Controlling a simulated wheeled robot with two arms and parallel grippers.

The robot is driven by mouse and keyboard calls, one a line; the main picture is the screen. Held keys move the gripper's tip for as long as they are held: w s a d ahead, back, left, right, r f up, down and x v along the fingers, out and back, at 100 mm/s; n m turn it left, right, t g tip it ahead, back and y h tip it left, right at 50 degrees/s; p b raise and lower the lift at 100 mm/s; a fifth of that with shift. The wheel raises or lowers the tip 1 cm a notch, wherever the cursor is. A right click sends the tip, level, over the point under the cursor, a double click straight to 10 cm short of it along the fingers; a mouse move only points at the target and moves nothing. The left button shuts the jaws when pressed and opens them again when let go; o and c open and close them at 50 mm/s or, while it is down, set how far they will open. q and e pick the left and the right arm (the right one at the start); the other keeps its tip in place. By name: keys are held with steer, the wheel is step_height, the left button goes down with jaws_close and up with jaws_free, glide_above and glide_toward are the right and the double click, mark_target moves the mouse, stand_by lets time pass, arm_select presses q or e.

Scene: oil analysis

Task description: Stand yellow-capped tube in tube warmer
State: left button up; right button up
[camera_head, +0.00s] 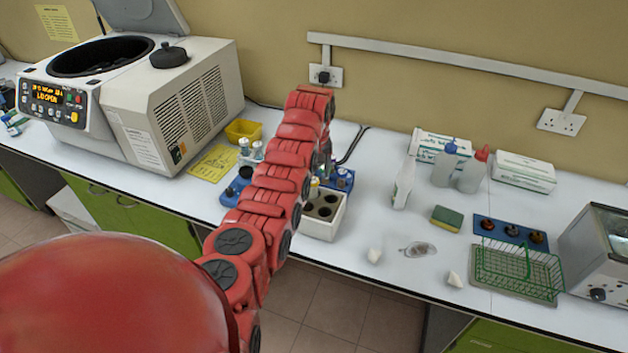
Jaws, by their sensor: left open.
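The yellow-capped tube (314,187) stands upright at the back left of a white block with several dark round holes, the tube warmer (324,229). It appears to be in a back hole, but my arm partly covers it and I cannot see its lower end. My red left arm reaches up over the bench and bends down behind itself. My left gripper (326,158) is above and just behind the tube, open, mostly hidden by the arm. It appears apart from the tube. My right gripper is not in view.
A blue rack (343,181) touches or nearly touches the warmer's back. White-capped tubes (258,150) and blue items (237,186) are left of my arm. A centrifuge (150,95) stands with lid open. Bottles (472,171), a sponge (447,218) and a green wire basket (517,270) are right.

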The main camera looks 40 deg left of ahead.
arm_select(q)
step_height(320, 180, up, 13)
steer(key=s+d+b, duration=0.1)
steer(key=b, duration=0.1)
steer(key=shift+r, duration=0.2)
steer(key=shift+d, duration=0.1)
